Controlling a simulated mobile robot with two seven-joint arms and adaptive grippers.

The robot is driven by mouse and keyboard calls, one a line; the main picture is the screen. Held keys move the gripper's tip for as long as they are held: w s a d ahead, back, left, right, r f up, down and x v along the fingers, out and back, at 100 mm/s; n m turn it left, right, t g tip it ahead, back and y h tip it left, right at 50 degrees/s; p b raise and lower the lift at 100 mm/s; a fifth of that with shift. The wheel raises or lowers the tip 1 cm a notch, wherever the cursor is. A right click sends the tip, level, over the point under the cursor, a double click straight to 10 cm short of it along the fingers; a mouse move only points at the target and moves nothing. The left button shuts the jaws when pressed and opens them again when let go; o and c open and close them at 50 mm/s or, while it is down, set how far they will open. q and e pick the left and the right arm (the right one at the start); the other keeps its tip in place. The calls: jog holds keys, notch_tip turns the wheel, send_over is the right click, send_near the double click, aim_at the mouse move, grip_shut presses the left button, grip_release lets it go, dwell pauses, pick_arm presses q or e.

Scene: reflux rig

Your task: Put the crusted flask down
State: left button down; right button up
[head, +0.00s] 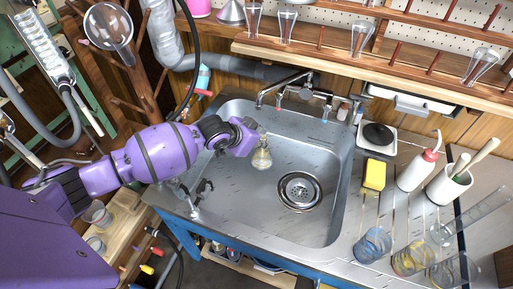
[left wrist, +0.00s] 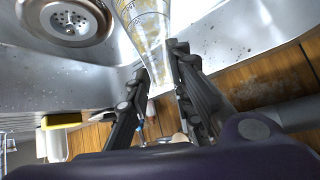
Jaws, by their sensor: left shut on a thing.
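The crusted flask (head: 262,159) is a small clear glass vessel with yellowish residue. It is over the left part of the steel sink basin (head: 318,228), left of the drain. My left gripper (head: 259,141) is shut on its upper, narrow part. In the left wrist view the flask (left wrist: 149,32) shows yellow crust and dark markings, its neck between the two fingers (left wrist: 162,72). I cannot tell whether its base touches the basin floor. My right gripper is not in view.
The drain (head: 299,191) is right of the flask. A faucet (head: 285,88) stands at the back rim and a small tap (head: 195,200) at the left rim. A yellow sponge (head: 374,174), white bottle (head: 418,170) and glassware (head: 372,245) crowd the right counter. The basin is otherwise clear.

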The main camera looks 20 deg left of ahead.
pick_arm(q)
jog(key=shift+w+a+f, duration=0.3)
jog(key=shift+a+f, duration=0.1)
jog(key=shift+f, duration=0.15)
jog(key=shift+w+a+f, duration=0.3)
jog(key=shift+a+f, duration=0.05)
jog(key=shift+f, duration=0.15)
jog(key=shift+w+a+f, duration=0.2)
jog(key=shift+f, duration=0.15)
notch_tip(320, 180, down, 3)
jog(key=shift+w+a+f+b, duration=0.1)
jog(key=shift+a+f+b, duration=0.1)
jog(key=shift+b, duration=0.25)
jog(key=c, duration=1.5)
grip_release()
jog(key=p+v, duration=0.2)
jog(key=v, duration=1)
